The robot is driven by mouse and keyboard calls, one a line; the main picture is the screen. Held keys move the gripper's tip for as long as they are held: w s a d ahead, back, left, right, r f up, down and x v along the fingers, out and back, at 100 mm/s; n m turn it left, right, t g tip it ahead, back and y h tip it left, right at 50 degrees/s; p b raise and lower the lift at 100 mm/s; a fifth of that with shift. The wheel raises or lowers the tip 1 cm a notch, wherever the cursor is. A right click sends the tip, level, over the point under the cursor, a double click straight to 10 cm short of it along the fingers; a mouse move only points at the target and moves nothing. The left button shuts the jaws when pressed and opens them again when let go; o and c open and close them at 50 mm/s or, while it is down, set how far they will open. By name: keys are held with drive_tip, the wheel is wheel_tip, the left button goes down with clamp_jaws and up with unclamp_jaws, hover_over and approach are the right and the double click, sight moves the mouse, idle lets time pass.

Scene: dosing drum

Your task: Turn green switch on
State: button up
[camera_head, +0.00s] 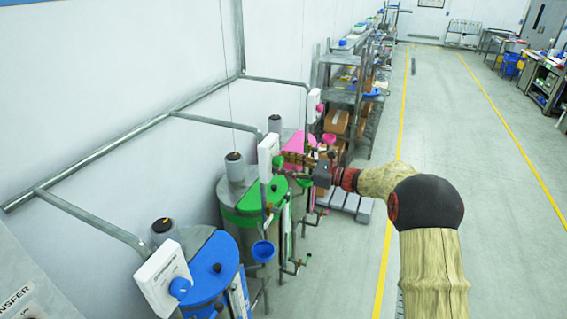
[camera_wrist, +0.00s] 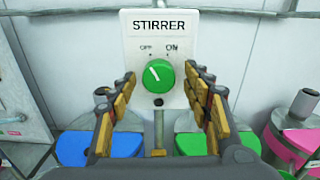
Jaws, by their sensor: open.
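The green switch (camera_wrist: 158,73) is a round knob on a white panel (camera_wrist: 158,26) labelled STIRRER, with OFF at upper left and ON at upper right. Its white pointer line tilts up and left, towards OFF. My gripper (camera_wrist: 160,82) is open, with one finger on each side of the knob in the picture. In the head view my gripper (camera_head: 287,167) is beside the white box (camera_head: 266,158) above the green-lidded drum (camera_head: 240,217); the fingers partly hide the knob there.
A blue-lidded drum (camera_head: 213,264) with its own white box (camera_head: 162,276) and blue knob stands nearer. A pink-lidded drum (camera_head: 297,146) stands beyond. Metal pipes (camera_head: 92,220) run along the wall. A blue funnel (camera_head: 263,251) is below my gripper. The floor aisle to the right is clear.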

drive_tip(key=shift+a, duration=0.25)
drive_tip(key=shift+c, duration=0.8)
drive_tip(key=c, duration=1)
